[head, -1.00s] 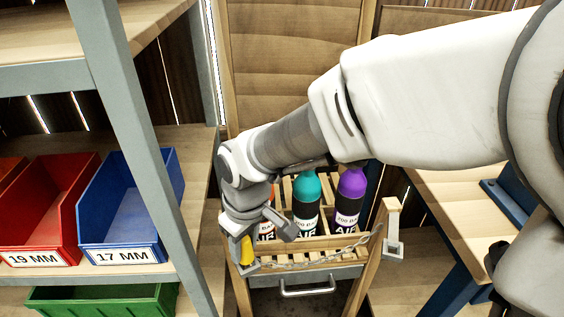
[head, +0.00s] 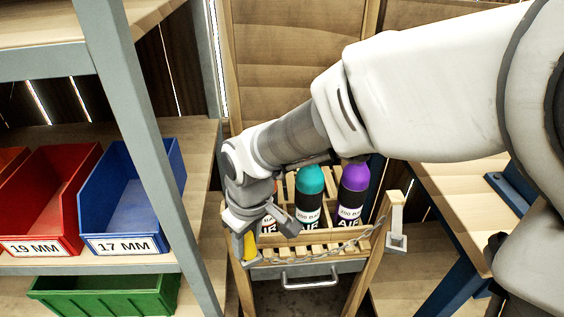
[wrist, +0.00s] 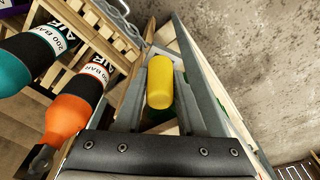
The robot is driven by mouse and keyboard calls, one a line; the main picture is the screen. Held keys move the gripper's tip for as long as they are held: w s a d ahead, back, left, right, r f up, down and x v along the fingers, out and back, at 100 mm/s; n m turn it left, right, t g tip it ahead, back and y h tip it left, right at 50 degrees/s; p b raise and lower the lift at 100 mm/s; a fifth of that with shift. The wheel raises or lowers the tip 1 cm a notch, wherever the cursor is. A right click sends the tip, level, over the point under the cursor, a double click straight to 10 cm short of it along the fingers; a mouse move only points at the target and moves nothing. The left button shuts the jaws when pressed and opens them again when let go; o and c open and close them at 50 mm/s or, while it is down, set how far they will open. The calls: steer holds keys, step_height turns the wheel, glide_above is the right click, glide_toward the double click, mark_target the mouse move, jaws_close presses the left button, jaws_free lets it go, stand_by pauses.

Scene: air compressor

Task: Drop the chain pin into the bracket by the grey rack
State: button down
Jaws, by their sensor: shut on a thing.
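The chain pin has a yellow grip (head: 249,244), which also shows in the wrist view (wrist: 160,84). My gripper (head: 248,240) is shut on it, with a finger on either side in the wrist view. A grey bracket (head: 250,263) is right below the pin, at the left post of the wooden bottle rack. The pin's lower end is hidden, so I cannot tell whether it is in the bracket. The chain (head: 325,252) sags from near the pin to the right post. The grey rack (head: 150,140) stands just left of my gripper.
Teal (head: 309,183), purple (head: 354,180) and orange (wrist: 66,118) bottles stand behind the chain. The grey rack holds a blue bin (head: 135,205), a red bin (head: 45,195) and a green bin (head: 105,293). Another grey bracket (head: 397,243) hangs at the right post. A workbench (head: 450,195) is on the right.

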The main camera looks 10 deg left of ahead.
steer(key=shift+c, duration=2.1)
jaws_free()
steer(key=w+d+r+m+t+p, duration=0.1)
steer(key=d+r+p, duration=0.25)
steer(key=r, duration=0.65)
steer(key=d+r+p, duration=0.2)
steer(key=r+p, duration=0.2)
steer(key=r, duration=0.7)
steer(key=s+d+r+m+t+p, duration=0.1)
steer(key=d+r+m+p, duration=0.2)
steer(key=d, duration=0.5)
steer(key=s+d+r+m+t+h+p, duration=0.1)
steer(key=s+d+r+m+p, duration=0.1)
steer(key=d, duration=0.6)
steer(key=s+d+r+m+t+p, duration=0.1)
steer(key=s+d+r+m+p, duration=0.1)
steer(key=d+r+m+p, duration=0.3)
steer(key=d+m, duration=0.1)
steer(key=d, duration=0.1)
steer(key=shift+s+d+r+m+t+h, duration=0.2)
steer(key=shift+d+m+t+h, duration=0.1)
steer(key=shift+d+t, duration=0.1)
